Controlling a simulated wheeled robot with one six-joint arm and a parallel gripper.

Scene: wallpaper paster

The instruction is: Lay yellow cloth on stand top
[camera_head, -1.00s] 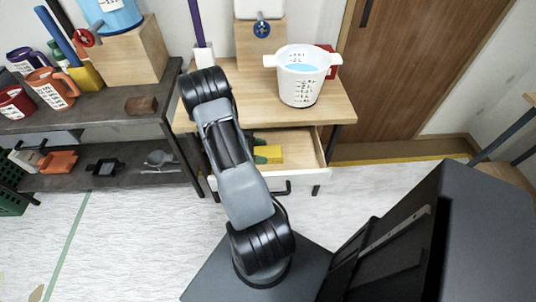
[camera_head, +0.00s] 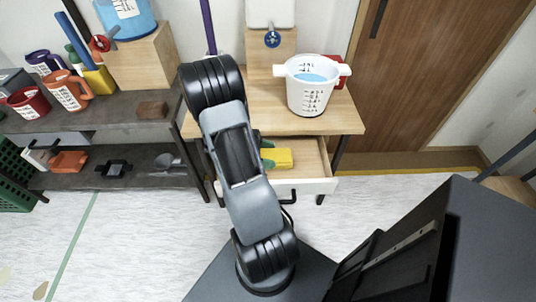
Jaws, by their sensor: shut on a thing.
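No piece of yellow cloth can be made out for certain. A yellow item with a green part (camera_head: 281,158) lies in the open drawer (camera_head: 318,186) of a wooden table, partly behind my arm. The wooden table top (camera_head: 335,115) has a bare front right part, and its left part is hidden by my arm. Which piece is the stand, I cannot tell for sure. My arm rises across the middle, and its bent elbow hides my gripper and whatever it holds.
A white bucket of blue liquid (camera_head: 311,90) stands on the table. A wooden block (camera_head: 262,62) is behind it. A dark shelf (camera_head: 60,142) with mugs, a blue bucket (camera_head: 125,18) and tools stands left. A brown door (camera_head: 425,90) is right.

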